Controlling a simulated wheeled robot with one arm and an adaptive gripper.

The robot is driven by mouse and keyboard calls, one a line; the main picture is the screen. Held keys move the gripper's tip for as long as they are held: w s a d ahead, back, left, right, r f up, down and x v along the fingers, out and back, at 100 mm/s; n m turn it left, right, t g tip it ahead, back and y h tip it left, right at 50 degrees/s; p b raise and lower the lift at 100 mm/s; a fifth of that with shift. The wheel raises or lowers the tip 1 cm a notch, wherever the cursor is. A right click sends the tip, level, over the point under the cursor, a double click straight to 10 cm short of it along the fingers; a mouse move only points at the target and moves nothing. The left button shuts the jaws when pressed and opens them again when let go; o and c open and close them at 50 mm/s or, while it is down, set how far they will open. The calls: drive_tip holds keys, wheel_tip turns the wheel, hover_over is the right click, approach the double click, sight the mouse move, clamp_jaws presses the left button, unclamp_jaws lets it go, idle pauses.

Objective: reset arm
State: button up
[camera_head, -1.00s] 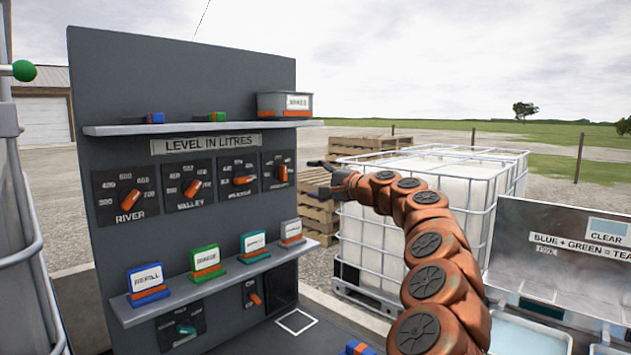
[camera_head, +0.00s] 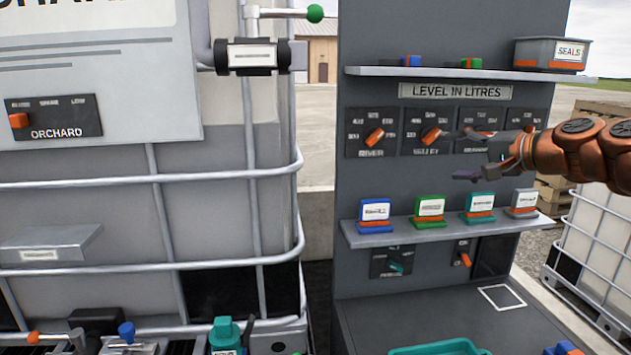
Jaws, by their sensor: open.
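My gripper (camera_head: 464,154) is open and empty in the head view. Its dark fingers point left in front of the grey panel (camera_head: 362,100), over the row of level dials. It hides parts of the dials on the right. My orange jointed arm enters from the right edge. The fingers appear above the lower shelf (camera_head: 400,238); I cannot tell how far they are from the panel.
Blue, green, teal and grey labelled blocks stand on the lower shelf. A SEALS bin (camera_head: 549,54) sits on the upper shelf. A caged tank (camera_head: 220,205) with an ORCHARD dial (camera_head: 55,118) fills the left. A teal tray (camera_head: 435,349) lies at the bottom.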

drive_tip(key=s+a+f+n+g+h, duration=0.2)
drive_tip(key=s+a+f+n+g, duration=0.55)
drive_tip(key=s+a+f, duration=0.9)
drive_tip(key=s+d+f+g+h, duration=0.2)
drive_tip(key=s+f, duration=0.3)
drive_tip(key=s, duration=0.4)
drive_tip(key=s+d+f+g+h+p, duration=0.1)
drive_tip(key=s+f+g+h, duration=0.1)
drive_tip(key=s+f, duration=0.3)
drive_tip(key=s+d+f+n+g+h, duration=0.1)
drive_tip(key=s+f, duration=0.4)
drive_tip(key=s, duration=0.8)
drive_tip(key=shift+d+g+h, duration=0.7)
drive_tip(key=shift+d+g, duration=0.05)
drive_tip(key=shift+d, duration=0.1)
drive_tip(key=shift+c, duration=0.4)
